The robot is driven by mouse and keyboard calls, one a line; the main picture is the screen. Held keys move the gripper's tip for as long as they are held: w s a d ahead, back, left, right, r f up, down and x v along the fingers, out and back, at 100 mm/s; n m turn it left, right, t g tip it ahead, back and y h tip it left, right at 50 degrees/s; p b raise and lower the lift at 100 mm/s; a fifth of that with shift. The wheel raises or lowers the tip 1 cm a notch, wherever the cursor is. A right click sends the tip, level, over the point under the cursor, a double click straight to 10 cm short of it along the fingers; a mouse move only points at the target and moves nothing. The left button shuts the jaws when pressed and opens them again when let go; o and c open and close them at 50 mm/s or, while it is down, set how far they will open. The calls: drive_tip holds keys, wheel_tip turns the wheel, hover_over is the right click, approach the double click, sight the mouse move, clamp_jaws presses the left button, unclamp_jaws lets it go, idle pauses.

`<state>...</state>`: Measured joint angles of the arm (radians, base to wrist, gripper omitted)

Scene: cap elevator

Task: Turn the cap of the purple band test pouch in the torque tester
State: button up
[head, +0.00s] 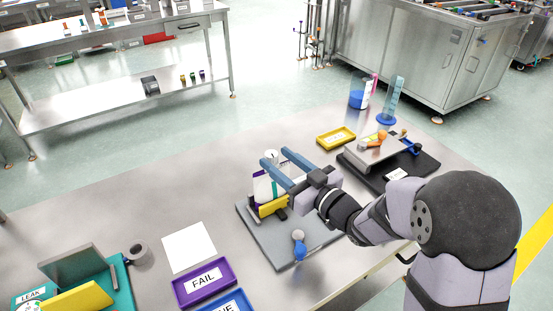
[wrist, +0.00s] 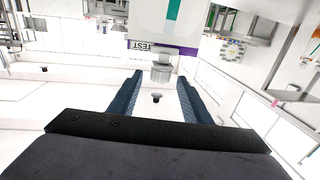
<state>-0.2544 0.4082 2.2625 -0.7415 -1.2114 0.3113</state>
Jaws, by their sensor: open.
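The white test pouch (head: 263,190) with a purple band stands in the torque tester (head: 257,235), a grey base plate with a yellow clamp block (head: 271,207). In the wrist view the pouch (wrist: 182,22) shows its band with the word TEST, and the ribbed pale cap (wrist: 161,71) points toward me. My gripper (head: 276,157) is open, with its blue fingers level with the pouch's upper part. In the wrist view the fingertips (wrist: 159,79) lie left and right of the cap's line, with gaps. Whether they reach around the cap I cannot tell.
A blue-grey knob lever (head: 299,243) stands at the plate's front. A yellow tray (head: 336,138) and a black-based device (head: 391,161) are behind right.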

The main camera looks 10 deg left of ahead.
sight(269, 157)
drive_tip(key=shift+a+r, duration=0.1)
drive_tip(key=a+m+t+h, duration=0.1)
drive_tip(key=r+m+t+h, duration=0.1)
drive_tip(key=t, duration=0.1)
drive_tip(key=w+a+r+m+t+h, duration=0.1)
drive_tip(key=shift+a+t, duration=0.3)
drive_tip(key=shift+s+f+m+t+h, duration=0.15)
drive_tip(key=shift+m+t+h, duration=0.15)
drive_tip(key=shift+m+h, duration=0.25)
drive_tip(key=shift+s+f+m+t+h, duration=0.1)
drive_tip(key=shift+m+t+h, duration=0.2)
drive_tip(key=shift+m+h, duration=0.25)
drive_tip(key=shift+s+d+f+m+t+h, duration=0.25)
drive_tip(key=shift+s+f+m+h, duration=0.25)
drive_tip(key=shift+h, duration=0.45)
drive_tip(key=shift+s+d+f+m+t+h, duration=0.15)
drive_tip(key=shift+s+d+f+m+h, duration=0.25)
drive_tip(key=shift+h, duration=0.55)
drive_tip(key=shift+a, duration=0.15)
drive_tip(key=p+x, duration=0.2)
drive_tip(key=x, duration=0.5)
drive_tip(key=shift+w, duration=0.2)
drive_tip(key=shift+c, duration=0.6)
